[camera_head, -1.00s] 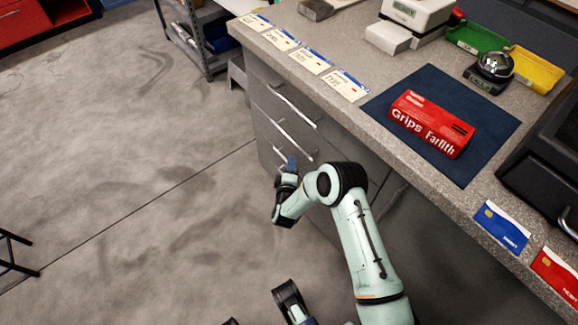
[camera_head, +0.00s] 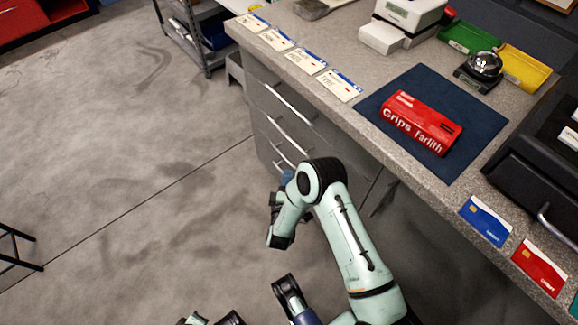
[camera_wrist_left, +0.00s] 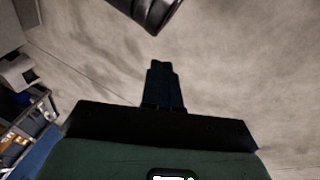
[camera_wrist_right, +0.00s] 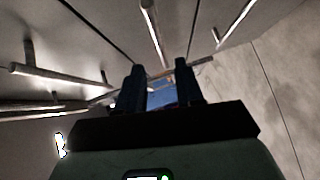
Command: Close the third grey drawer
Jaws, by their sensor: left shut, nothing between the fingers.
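The grey drawer stack (camera_head: 262,83) stands under the bench top, with several long bar handles on its fronts. The third grey drawer (camera_head: 277,153) is low in the stack, partly hidden by my right arm; how far it stands out is unclear. My right gripper (camera_head: 286,178) is low beside the lower drawers, its tips pointing toward them. In the right wrist view my right gripper (camera_wrist_right: 160,82) has its fingers apart, with bar handles ahead and around. Contact cannot be told. My left gripper (camera_wrist_left: 162,68) is shut and empty above the floor.
The bench top (camera_head: 335,110) overhangs the drawers and carries a red box (camera_head: 422,122) on a dark mat (camera_head: 475,145), and several cards along its edge. A metal shelf (camera_head: 190,35) stands beyond. The floor left of the drawers is open.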

